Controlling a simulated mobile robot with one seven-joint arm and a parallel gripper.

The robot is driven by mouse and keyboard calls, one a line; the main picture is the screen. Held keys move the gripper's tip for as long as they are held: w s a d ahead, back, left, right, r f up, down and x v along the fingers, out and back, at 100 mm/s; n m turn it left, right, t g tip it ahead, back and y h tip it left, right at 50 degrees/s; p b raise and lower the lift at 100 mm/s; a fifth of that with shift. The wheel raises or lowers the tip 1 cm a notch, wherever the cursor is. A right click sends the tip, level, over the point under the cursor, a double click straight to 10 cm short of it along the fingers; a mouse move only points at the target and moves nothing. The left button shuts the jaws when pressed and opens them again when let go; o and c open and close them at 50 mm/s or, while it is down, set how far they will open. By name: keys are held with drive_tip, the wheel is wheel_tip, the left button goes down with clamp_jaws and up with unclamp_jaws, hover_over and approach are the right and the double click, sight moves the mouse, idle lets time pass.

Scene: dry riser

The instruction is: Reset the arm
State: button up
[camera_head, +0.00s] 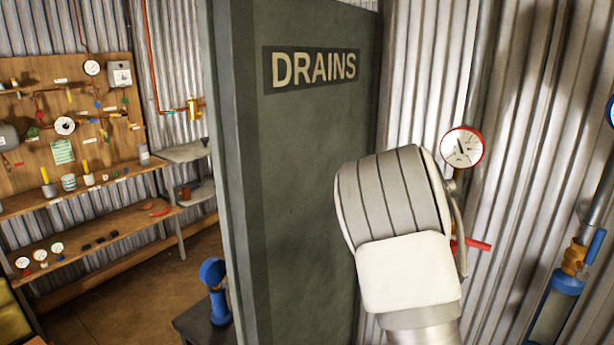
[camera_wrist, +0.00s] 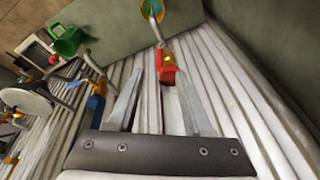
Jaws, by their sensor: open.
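My gripper (camera_wrist: 160,74) is in the wrist view, its two fingers apart. A red fitting (camera_wrist: 168,66) shows at the fingertips, in line with the gap. I cannot tell how far beyond them it lies, and I see nothing clearly held. In the head view, my pale, ribbed arm link stands in front of the right edge of the green DRAINS panel (camera_head: 310,180) and the corrugated wall. My fingers do not show there.
A red-rimmed gauge (camera_head: 462,148) and red lever (camera_head: 474,244) sit just right of my arm. A blue cylinder with brass valve (camera_head: 560,300) stands far right. A tool board (camera_head: 65,130) and shelves are left. Open floor (camera_head: 130,285) lies left of the panel.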

drive_tip(key=s+a+r+n+t+y, duration=0.1)
drive_tip(key=s+a+r+n+y, duration=0.1)
drive_tip(key=s+a+r+n, duration=0.55)
drive_tip(key=s+a+r+n+t+y, duration=0.15)
drive_tip(key=s+a+r, duration=0.25)
drive_tip(key=s+r, duration=0.75)
drive_tip(key=s+a+f+n+t+h, duration=0.1)
drive_tip(key=s+n, duration=0.3)
drive_tip(key=s, duration=0.5)
drive_tip(key=shift+s+a, duration=0.4)
